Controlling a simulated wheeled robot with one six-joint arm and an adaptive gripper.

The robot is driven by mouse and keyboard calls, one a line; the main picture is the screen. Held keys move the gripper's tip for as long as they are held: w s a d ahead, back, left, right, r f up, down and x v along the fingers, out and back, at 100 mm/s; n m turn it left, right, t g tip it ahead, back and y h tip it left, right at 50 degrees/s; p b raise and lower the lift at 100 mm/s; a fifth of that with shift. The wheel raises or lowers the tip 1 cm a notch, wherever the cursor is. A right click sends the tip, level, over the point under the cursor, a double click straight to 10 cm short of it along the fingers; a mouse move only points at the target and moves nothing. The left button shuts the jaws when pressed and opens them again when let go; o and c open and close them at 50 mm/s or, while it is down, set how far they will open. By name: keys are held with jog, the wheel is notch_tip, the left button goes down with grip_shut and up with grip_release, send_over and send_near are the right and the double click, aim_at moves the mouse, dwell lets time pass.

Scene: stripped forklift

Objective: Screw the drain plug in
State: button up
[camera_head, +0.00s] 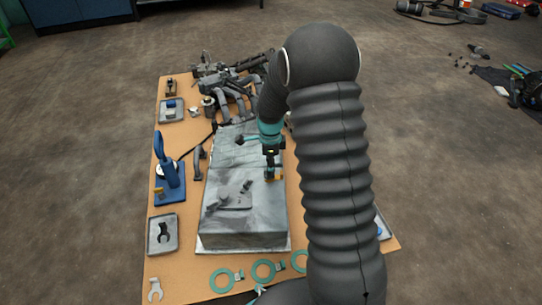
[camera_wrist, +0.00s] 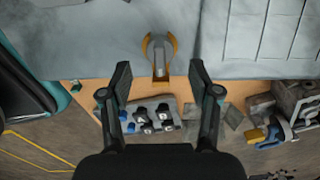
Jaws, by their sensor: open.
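A large grey metal tank (camera_head: 240,228) lies on the brown worktop in the head view; its grey face also fills the top of the wrist view (camera_wrist: 90,42). A small brass-coloured rounded piece with a grey middle (camera_wrist: 150,48) shows at the tank's edge in the wrist view. I cannot tell for sure whether it is the drain plug or its fitting. My gripper (camera_head: 271,178) is over the right part of the tank in the head view. In the wrist view my gripper (camera_wrist: 160,76) is open, with the brass-coloured piece just beyond the gap between its fingertips. Nothing is held.
Grey pipes and machine parts (camera_head: 232,95) crowd the back of the worktop. A blue tool stand (camera_head: 169,178) and a grey tray (camera_head: 163,234) stand at the left; teal rings (camera_head: 222,281) lie in front. A parts tray (camera_wrist: 153,121) shows below the fingers.

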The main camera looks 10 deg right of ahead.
jog(key=shift+f, duration=1.55)
